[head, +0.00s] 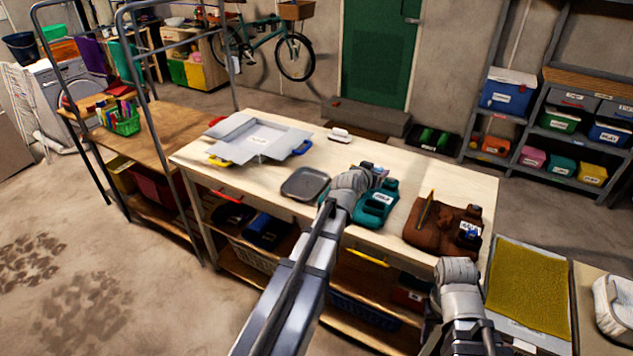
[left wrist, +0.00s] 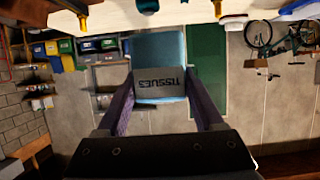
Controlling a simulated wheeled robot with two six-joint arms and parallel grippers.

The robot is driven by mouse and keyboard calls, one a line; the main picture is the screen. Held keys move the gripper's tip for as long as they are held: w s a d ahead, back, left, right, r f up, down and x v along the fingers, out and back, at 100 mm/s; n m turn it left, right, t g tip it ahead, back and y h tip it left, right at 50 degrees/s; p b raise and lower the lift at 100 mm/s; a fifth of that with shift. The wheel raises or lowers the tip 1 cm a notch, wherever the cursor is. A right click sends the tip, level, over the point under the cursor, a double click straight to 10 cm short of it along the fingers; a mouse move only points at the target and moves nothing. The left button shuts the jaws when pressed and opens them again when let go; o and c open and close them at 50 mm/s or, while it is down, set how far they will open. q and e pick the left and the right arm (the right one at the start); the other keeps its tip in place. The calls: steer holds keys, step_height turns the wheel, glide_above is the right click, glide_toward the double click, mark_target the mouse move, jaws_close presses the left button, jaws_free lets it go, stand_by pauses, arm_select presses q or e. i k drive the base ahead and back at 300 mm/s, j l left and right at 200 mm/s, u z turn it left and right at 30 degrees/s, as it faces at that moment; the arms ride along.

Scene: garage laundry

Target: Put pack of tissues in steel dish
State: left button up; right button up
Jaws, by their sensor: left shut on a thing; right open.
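The pack of tissues (left wrist: 158,50) is blue with a dark grey panel marked TISSUES, upside down in the left wrist view. My left gripper (left wrist: 160,84) is shut on it, one finger on each side. In the head view, my left gripper (head: 368,170) is over the table, mostly hidden by its own wrist, with a small blue part of the pack (head: 378,169) showing. The steel dish (head: 306,184), a shallow grey square tray, is on the table left of the gripper and looks empty. My right arm shows at the lower right; its gripper is hidden.
On the wooden table (head: 262,127) are a grey open box (head: 258,137), a teal labelled item (head: 374,207), a brown bag-like item (head: 430,224) and a small white item (head: 339,134). A metal frame (head: 160,85) stands at the left.

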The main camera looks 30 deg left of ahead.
mark_target(306, 186)
steer(key=i+j, duration=0.1)
steer(key=j, duration=1.2)
